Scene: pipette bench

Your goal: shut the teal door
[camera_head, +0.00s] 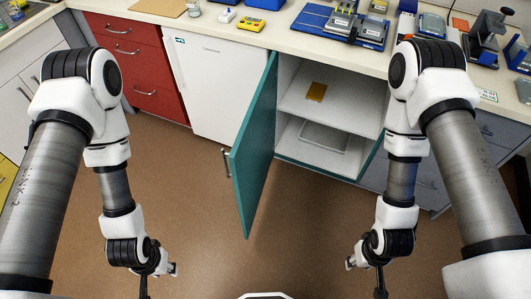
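The teal door (255,150) stands wide open, swung out from the left side of the cabinet under the counter. Its metal handle (226,163) shows near the free edge, on the left face. The cabinet (318,92) shows a white inside with a shelf. My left gripper (174,270) hangs low over the floor, left of the door and apart from it. My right gripper (350,264) hangs low at the right, also away from the door. Both grippers are small and partly hidden by their wrists, so their opening is unclear.
An orange-yellow item (316,92) lies on the shelf, and a clear tray (323,137) sits below. A white cabinet front (210,85) and red drawers (133,60) stand to the left. Lab gear covers the counter (275,42). The brown floor (290,240) is clear.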

